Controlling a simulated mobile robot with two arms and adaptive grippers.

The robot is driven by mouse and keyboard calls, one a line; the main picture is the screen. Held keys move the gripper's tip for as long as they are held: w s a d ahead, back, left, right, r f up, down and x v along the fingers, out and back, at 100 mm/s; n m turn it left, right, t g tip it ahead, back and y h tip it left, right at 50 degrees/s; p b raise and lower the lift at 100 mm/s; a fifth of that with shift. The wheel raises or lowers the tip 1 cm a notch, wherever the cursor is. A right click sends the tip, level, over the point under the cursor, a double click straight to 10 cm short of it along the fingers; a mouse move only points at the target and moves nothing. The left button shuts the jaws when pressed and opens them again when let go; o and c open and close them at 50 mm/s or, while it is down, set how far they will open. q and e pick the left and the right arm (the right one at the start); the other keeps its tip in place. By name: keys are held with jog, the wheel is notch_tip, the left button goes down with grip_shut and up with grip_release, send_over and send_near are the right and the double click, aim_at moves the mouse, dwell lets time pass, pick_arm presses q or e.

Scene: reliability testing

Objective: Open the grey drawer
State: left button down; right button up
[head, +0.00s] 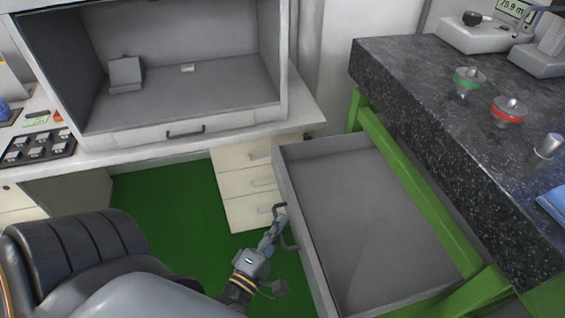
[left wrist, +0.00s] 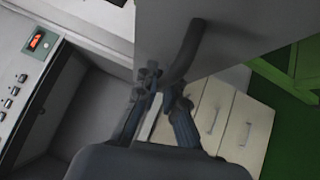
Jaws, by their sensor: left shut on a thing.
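The grey drawer (head: 372,215) stands pulled out from under the dark stone-topped table in the head view, and its empty inside shows. Its dark handle (head: 284,232) is on the left-hand front panel. My left gripper (head: 279,222) is at this handle, with its fingers shut on it. In the left wrist view the handle (left wrist: 184,52) runs down from the grey front panel (left wrist: 225,30) to between the fingertips of my left gripper (left wrist: 162,92). My right gripper is in neither view.
The green table frame (head: 420,190) runs along the drawer's right side. The stone tabletop (head: 440,95) carries a green-ringed weight (head: 468,80) and a red-ringed weight (head: 508,110). A white cabinet with small drawers (head: 245,185) stands behind.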

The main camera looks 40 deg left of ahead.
pick_arm(q)
jog(key=c, duration=1.7)
grip_release()
jog(key=shift+s, duration=0.25)
jog(key=s, duration=0.3)
jog(key=s+d+f, duration=0.1)
jog(key=s, duration=0.7)
jog(key=shift+s+d+f, duration=0.2)
jog(key=shift+d+f, duration=0.1)
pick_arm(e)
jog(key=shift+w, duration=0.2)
